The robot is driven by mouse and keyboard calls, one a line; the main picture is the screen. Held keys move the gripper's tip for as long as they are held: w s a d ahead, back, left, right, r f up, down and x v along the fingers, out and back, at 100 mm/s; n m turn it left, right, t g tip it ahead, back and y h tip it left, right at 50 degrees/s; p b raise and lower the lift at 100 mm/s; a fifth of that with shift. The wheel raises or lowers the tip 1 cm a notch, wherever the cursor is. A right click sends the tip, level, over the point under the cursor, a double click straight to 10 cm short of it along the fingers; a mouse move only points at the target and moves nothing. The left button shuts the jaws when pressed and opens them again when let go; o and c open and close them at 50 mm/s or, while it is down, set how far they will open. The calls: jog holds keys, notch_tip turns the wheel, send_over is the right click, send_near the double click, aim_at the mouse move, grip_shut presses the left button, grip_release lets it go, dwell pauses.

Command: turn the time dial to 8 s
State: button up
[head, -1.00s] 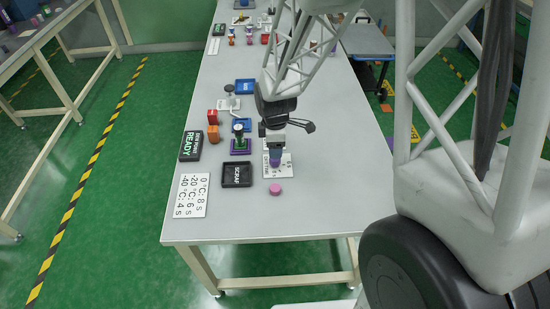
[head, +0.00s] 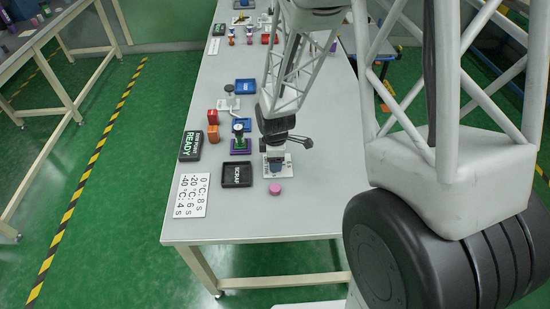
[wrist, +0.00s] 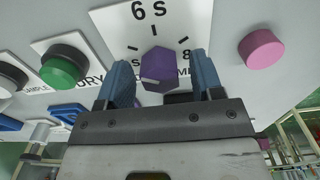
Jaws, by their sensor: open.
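The time dial is a purple faceted knob (wrist: 168,65) on a white plate (wrist: 110,20) marked "6 s" and "8" with tick marks; other marks are hidden. In the head view my gripper (head: 276,166) is low over the white dial plate (head: 287,170), and the knob itself is hidden. A white card (head: 188,196) lists 0 °C: 8 s, -20 °C: 6 s, -40 °C: 4 s.
A pink cylinder (head: 275,188) stands in front of the dial plate. A black SCRAP tray (head: 238,183) lies to the left, with a purple-based holder (head: 240,151) behind it. The wrist view shows a green round top (wrist: 62,70) left of the dial. The table's front is clear.

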jog(key=c, duration=0.9)
jog(key=shift+c, duration=0.2)
